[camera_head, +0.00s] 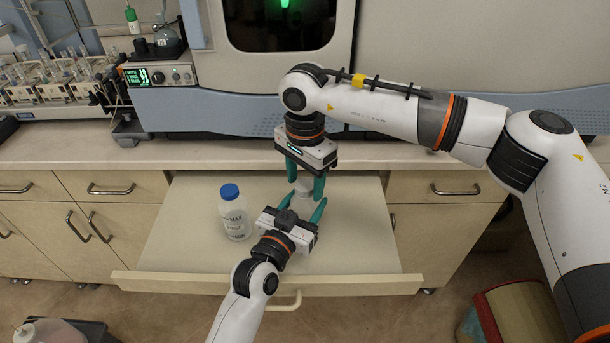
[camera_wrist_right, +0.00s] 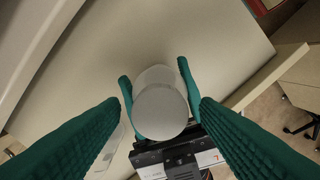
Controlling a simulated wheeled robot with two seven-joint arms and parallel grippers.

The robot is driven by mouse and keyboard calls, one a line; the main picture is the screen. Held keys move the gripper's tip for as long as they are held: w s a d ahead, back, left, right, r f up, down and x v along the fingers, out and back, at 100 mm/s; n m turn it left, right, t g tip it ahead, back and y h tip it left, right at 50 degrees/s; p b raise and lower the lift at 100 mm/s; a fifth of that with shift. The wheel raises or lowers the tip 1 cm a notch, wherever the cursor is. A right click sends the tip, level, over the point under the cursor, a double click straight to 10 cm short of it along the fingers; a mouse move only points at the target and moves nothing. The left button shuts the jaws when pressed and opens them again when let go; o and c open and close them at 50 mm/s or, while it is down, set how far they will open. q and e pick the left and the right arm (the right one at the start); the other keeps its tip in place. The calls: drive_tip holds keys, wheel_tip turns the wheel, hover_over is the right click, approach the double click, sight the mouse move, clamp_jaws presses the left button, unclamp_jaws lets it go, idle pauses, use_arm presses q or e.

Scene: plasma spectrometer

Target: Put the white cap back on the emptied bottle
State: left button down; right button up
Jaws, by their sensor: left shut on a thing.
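My left gripper (camera_head: 306,202) reaches up from the bottom of the head view, its teal fingers shut around a small whitish bottle (camera_head: 304,186). In the right wrist view the bottle (camera_wrist_right: 155,76) is pale and cylindrical, between the left fingers. A flat white round face (camera_wrist_right: 160,112), which looks like the white cap, is at its near end. I cannot tell whether it is seated. My right gripper (camera_head: 305,175) is above, pointing down, with its fingers spread. In the wrist view the fingers are wide apart with a gap to the bottle.
A labelled bottle with a blue cap (camera_head: 235,212) stands on the pulled-out shelf (camera_head: 185,235), left of my grippers. The spectrometer (camera_head: 225,108) stands behind on the counter (camera_head: 90,155). The shelf's right part is clear. A red-edged bin (camera_head: 515,312) is at lower right.

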drive_tip(key=c, duration=1)
drive_tip(key=m, duration=0.4)
drive_tip(key=shift+m, duration=0.3)
drive_tip(key=m, duration=0.3)
drive_tip(key=shift+m, duration=0.4)
drive_tip(key=o, duration=1.1)
drive_tip(key=shift+o, duration=0.2)
drive_tip(key=shift+r, duration=0.15)
wheel_tip(320, 180, up, 12)
